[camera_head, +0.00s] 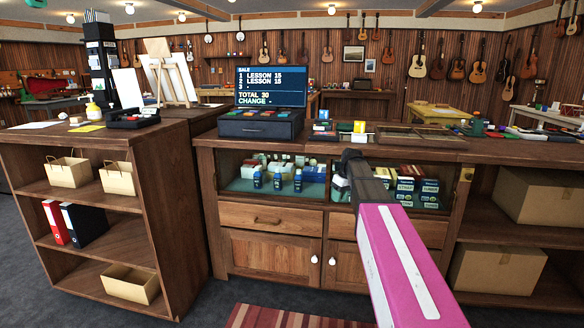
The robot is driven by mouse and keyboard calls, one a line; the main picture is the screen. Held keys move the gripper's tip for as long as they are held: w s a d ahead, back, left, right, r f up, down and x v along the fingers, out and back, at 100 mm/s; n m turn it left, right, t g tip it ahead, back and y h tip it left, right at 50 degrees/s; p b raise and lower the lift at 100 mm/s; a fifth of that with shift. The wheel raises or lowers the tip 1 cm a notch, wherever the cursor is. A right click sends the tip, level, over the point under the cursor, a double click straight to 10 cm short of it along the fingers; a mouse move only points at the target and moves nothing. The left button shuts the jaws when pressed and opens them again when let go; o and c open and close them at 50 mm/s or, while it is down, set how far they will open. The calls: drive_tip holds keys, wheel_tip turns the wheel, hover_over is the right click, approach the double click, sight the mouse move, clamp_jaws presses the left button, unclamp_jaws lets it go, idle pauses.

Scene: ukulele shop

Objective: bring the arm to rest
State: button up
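My arm reaches up from the bottom right, in front of the counter's right half. It shows a magenta link with a white strip and a dark end part. The dark tip overlaps the counter's front edge. I cannot make out gripper fingers, so I cannot tell whether my gripper is open or shut. I see nothing held at the arm's visible end.
The wooden counter (212,144) carries a till (262,123) with a lit display (271,86) and small boxes. Blue bottles (277,181) stand in its front case. A shelf unit (160,205) stands left. Cardboard boxes (495,268) fill the right shelves. A striped rug (290,316) lies in front.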

drive_tip(key=s+f+m+h, duration=0.1)
drive_tip(key=s+f+m, duration=0.2)
drive_tip(key=s+f, duration=0.8)
drive_tip(key=s+f+m+h, duration=0.1)
drive_tip(key=s+f+m, duration=0.3)
drive_tip(key=s+f, duration=0.7)
drive_tip(key=s, duration=0.5)
drive_tip(key=shift+s+a+m+g+h, duration=0.3)
drive_tip(key=shift+s+a, duration=0.05)
drive_tip(key=shift+s, duration=0.05)
drive_tip(key=shift+w, duration=0.1)
